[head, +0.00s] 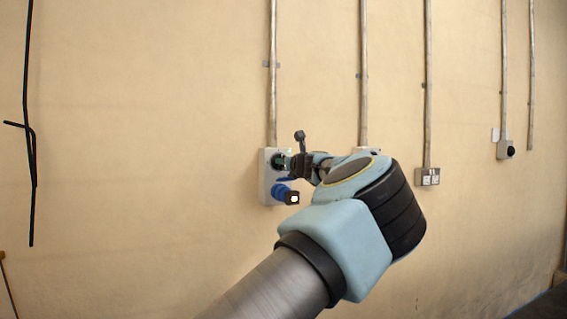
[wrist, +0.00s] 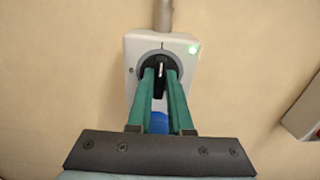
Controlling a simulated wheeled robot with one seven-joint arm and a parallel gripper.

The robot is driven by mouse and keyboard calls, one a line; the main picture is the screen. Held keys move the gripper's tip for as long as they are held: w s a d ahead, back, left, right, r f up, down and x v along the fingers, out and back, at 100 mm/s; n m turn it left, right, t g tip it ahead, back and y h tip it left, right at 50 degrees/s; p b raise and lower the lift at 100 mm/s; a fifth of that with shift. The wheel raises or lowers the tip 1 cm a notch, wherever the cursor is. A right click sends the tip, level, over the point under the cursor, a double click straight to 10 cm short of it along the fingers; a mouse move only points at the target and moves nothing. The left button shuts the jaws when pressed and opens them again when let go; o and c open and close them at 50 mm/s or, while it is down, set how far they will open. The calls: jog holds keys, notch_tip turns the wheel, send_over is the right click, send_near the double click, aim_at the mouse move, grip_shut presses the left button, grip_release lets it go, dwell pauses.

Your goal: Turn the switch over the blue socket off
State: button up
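In the wrist view, a black rotary switch (wrist: 160,68) sits on the upper part of a white wall box (wrist: 133,52). Its handle stands upright, with a white mark near a line at the top. The blue socket (wrist: 159,122) below it shows only between my fingers. In the head view, the blue socket (head: 280,191) juts from the box's lower part. My gripper (wrist: 160,72) is at the switch, with one green finger on each side of the handle. The fingers are apart; whether they press on the handle cannot be told. In the head view my gripper (head: 288,163) partly covers the switch.
A green light (wrist: 192,48) glows at the box's upper right. A grey conduit (head: 273,80) rises from the box. To the right on the wall are a double socket (head: 428,177) and another grey box with a black round part (head: 506,150). The wall to the left is mostly bare.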

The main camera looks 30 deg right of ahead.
grip_shut()
jog(key=shift+n+b, duration=0.3)
jog(key=shift+b, duration=0.2)
jog(key=n+b, duration=0.2)
jog(key=b, duration=0.1)
jog(key=shift+a+f+n, duration=0.1)
jog(key=shift+f+n, duration=0.1)
jog(key=shift+n, duration=0.2)
jog(key=n+b, duration=0.4)
jog(key=b, duration=0.1)
jog(key=shift+a+f+n, duration=0.1)
jog(key=shift+n, duration=0.2)
jog(key=n+b, duration=0.5)
jog(key=shift+a, duration=0.1)
jog(key=shift+n+b, duration=1.65)
jog(key=shift+n, duration=0.85)
